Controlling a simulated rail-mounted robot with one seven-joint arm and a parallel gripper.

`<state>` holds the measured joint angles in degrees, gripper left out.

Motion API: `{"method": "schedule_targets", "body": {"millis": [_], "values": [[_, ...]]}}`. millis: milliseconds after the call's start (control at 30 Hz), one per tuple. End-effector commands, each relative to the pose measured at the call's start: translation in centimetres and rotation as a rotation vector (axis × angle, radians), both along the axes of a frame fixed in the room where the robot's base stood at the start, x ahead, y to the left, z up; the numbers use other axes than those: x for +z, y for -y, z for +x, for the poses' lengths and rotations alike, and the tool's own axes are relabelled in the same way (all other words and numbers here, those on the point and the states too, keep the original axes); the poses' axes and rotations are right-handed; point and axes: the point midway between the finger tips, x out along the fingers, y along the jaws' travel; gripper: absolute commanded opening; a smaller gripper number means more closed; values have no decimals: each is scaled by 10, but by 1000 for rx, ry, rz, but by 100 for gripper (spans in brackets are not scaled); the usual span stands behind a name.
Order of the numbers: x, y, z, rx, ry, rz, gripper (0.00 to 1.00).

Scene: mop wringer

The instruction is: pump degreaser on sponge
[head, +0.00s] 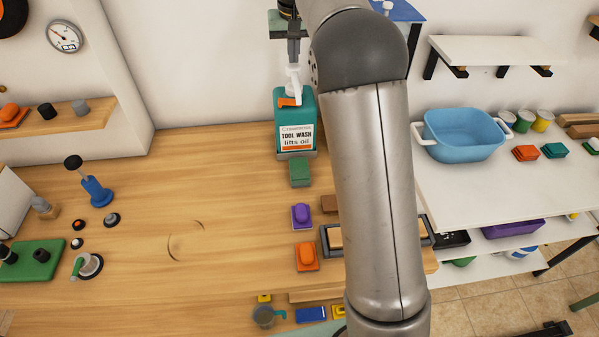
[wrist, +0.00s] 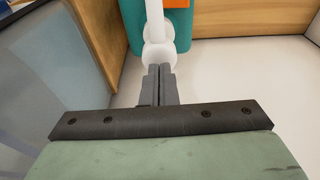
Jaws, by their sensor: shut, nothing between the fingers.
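The degreaser bottle (head: 296,112) is teal, with a white label reading "TOOL WASH lifts oil". It stands upright at the back of the wooden bench and also shows in the wrist view (wrist: 180,28). Its white pump head (head: 293,78) sticks up from the top; the wrist view shows white pump parts (wrist: 157,45) just beyond my fingertips. A green block that looks like the sponge (head: 300,172) lies directly in front of the bottle. My gripper (head: 292,62) is shut and empty, right above the pump head. I cannot tell whether it touches the pump.
My arm hides part of the bench's right side. A blue basin (head: 462,134) stands on the white shelf at right. The bench (head: 200,170) left of the bottle is largely clear.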

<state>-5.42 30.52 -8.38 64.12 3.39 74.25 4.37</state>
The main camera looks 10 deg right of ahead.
Motion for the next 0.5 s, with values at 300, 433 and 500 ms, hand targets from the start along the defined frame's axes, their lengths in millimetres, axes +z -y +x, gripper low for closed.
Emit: {"method": "schedule_targets", "body": {"millis": [300,433,500], "values": [[-12,0,0,0,1,0,0],[-17,0,0,0,0,0,0],[-20,0,0,0,0,0,0]]}}
